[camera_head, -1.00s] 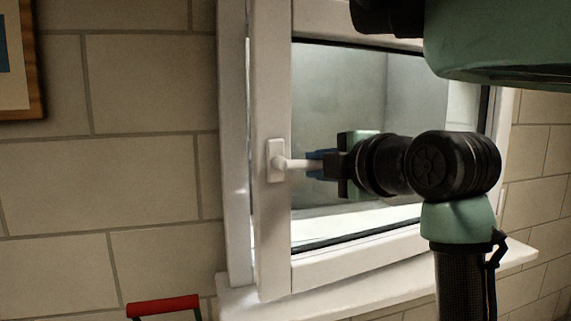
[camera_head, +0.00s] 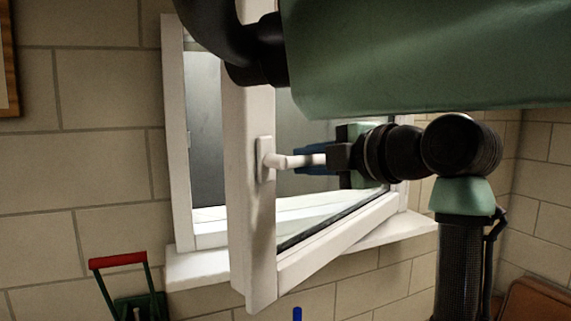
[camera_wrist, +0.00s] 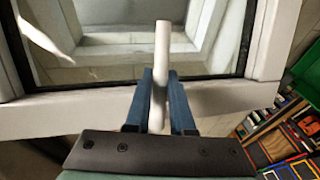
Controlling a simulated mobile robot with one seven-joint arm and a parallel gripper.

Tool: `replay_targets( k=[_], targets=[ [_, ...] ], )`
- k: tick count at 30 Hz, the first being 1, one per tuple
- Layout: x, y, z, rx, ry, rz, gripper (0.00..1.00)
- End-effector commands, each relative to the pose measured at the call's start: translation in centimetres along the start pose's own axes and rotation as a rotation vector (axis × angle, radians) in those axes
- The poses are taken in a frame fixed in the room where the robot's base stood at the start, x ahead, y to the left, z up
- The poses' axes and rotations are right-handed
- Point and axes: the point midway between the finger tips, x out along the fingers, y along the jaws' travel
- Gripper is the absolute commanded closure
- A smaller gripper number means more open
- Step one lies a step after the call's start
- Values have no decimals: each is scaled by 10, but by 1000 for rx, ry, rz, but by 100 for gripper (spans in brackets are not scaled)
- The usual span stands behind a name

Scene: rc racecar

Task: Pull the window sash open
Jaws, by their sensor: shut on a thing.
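The white window sash (camera_head: 250,215) stands swung open toward me, its left edge well clear of the fixed frame (camera_head: 180,150). Its white handle (camera_head: 285,161) points sideways to the right from a plate on the sash's left stile. My gripper (camera_head: 318,160) is shut on the handle. In the wrist view, the blue fingers of my gripper (camera_wrist: 160,105) lie on both sides of the white handle (camera_wrist: 161,60), and the sash (camera_wrist: 210,97) and its glass show behind. My green and black arm covers the sash's upper part in the head view.
A white sill (camera_head: 200,268) runs under the window. A green carrier with a red handle (camera_head: 118,261) stands at the lower left. A brown item (camera_head: 540,300) is at the lower right. The wrist view shows a holder of colourful items (camera_wrist: 280,135) at right.

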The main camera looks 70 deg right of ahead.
Motion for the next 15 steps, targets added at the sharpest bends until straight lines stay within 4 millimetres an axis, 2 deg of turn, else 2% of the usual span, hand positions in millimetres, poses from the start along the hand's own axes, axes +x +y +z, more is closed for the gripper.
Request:
replay_targets(
  k=[9,10,14,15],
  targets=[
    [-3,4,2,1,-5,12,100],
    [-3,4,2,1,-5,12,76],
    [-3,4,1,1,-4,10,52],
    [-3,3,1,1,-4,9,49]
  ],
)
